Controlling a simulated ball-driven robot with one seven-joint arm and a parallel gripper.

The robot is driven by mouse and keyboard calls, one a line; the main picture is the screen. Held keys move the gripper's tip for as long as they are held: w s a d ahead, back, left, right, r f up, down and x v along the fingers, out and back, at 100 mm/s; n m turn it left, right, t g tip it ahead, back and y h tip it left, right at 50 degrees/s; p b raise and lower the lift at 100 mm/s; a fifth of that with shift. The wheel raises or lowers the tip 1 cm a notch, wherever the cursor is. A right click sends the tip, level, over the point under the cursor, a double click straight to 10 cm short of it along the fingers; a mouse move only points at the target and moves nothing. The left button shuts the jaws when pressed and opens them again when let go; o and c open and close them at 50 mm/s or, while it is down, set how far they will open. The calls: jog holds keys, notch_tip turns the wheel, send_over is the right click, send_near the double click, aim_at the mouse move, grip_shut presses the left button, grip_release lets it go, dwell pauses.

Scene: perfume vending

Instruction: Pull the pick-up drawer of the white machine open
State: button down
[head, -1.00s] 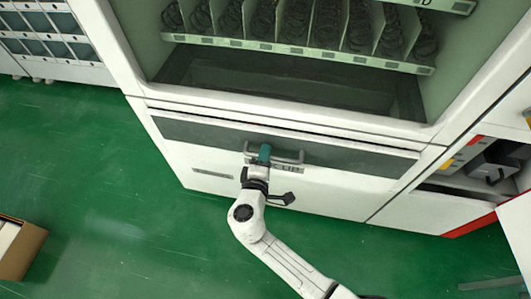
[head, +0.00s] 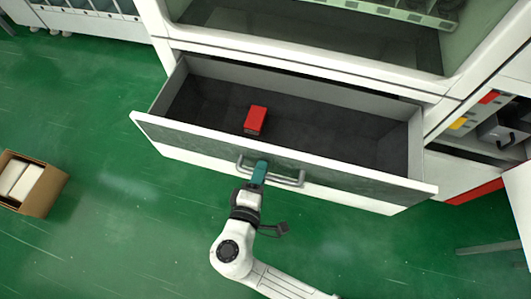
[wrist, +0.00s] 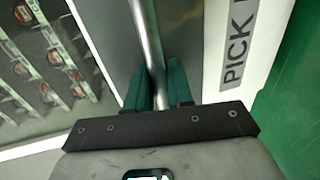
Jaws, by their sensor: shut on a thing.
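The pick-up drawer (head: 165,141) of the white machine (head: 455,85) stands pulled out, with its dark inside showing from above. A red box (head: 255,120) lies in it, left of the middle. A metal bar handle (head: 290,182) runs along the drawer front. My gripper (head: 259,172) is shut on the left part of this handle. In the wrist view the green fingers (wrist: 160,85) lie on either side of the handle bar (wrist: 148,40), beside the printed word PICK.
An open cardboard box (head: 40,190) with white contents stands on the green floor at the left. A compartment with a dark device (head: 505,128) is at the right, near a white surface (head: 518,195). The floor in front of the drawer is mostly clear.

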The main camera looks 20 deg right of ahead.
jog(key=shift+f+v, duration=0.25)
jog(key=shift+v, duration=0.9)
jog(key=c, duration=1.1)
grip_release()
jog(key=shift+c, duration=0.2)
jog(key=v, duration=1)
jog(key=shift+s+a, duration=0.25)
jog(key=shift+s, duration=0.1)
